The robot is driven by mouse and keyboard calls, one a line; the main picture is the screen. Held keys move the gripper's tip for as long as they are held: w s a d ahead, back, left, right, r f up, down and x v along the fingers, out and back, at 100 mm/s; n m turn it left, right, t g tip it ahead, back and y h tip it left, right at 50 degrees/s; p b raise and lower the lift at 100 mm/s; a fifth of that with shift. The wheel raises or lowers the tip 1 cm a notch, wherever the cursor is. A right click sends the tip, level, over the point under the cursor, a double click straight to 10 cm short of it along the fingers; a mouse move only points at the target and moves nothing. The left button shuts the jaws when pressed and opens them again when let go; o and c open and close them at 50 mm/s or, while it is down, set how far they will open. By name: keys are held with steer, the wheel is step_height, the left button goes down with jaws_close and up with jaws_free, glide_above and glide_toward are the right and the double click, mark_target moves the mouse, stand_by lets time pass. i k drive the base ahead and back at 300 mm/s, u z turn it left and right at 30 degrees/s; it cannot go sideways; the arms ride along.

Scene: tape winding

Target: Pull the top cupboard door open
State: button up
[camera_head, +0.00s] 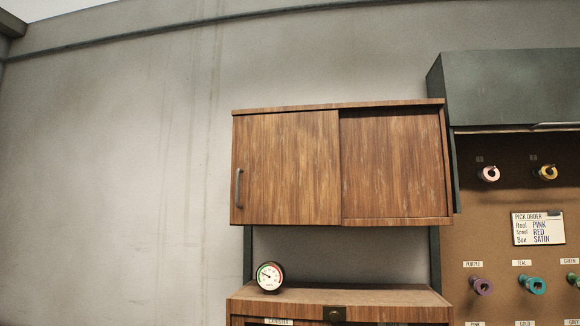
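The top cupboard (396,212) is a brown wooden wall unit in the middle of the head view. Its left door (288,165) is a flat wood panel and looks shut, covering the left half of the front. A grey vertical bar handle (238,188) sits at that door's left edge. The right half is a wood panel (392,163) set slightly back, with no handle showing. My gripper is not in view, so its state and its distance from the handle do not show.
Below stands a wooden lower cabinet (375,297) with a round dial gauge (270,277) on top. At right, a pegboard (485,225) holds coloured reels and a pick order sign (538,228) under a dark green cabinet (515,87). The wall (120,170) at left is bare.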

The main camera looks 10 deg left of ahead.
mark_target(285, 168)
steer(key=z, duration=0.75)
steer(key=i, duration=1.5)
steer(key=u, duration=4.7)
steer(key=i, duration=0.1)
steer(key=z, duration=2.85)
